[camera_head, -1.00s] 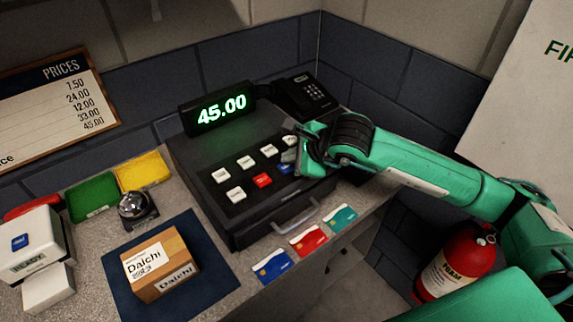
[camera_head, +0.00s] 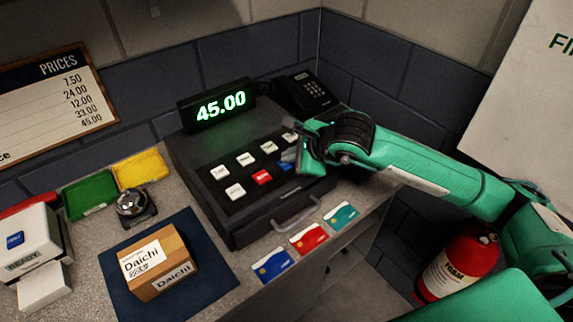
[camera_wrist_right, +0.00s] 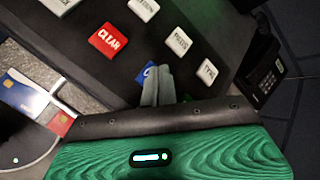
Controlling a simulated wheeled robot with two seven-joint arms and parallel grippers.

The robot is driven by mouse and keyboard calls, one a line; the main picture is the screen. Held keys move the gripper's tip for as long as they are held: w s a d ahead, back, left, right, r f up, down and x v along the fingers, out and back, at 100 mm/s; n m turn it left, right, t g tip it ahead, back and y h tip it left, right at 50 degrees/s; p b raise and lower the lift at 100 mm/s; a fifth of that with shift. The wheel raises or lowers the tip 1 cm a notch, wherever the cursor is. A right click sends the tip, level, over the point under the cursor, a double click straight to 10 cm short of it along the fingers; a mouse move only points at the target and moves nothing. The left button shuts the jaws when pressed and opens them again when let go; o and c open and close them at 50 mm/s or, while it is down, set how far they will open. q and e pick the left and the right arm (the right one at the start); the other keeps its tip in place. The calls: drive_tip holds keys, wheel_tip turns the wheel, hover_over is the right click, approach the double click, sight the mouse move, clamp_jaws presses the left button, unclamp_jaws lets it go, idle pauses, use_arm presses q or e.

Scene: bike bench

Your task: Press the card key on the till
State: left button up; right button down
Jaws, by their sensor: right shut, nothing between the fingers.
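The till (camera_head: 275,195) is black, and its display (camera_head: 221,106) reads 45.00. My left gripper is not in view.
Several cards lie before the till.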

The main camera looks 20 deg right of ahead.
sight(291, 165)
drive_tip(key=shift+f, duration=0.2)
idle(0.6)
drive_tip(key=shift+r, duration=0.2)
drive_tip(key=shift+r+b, duration=0.3)
drive_tip(key=shift+r, duration=0.1)
drive_tip(key=shift+r+p, duration=0.7)
drive_tip(key=shift+r, duration=2.35)
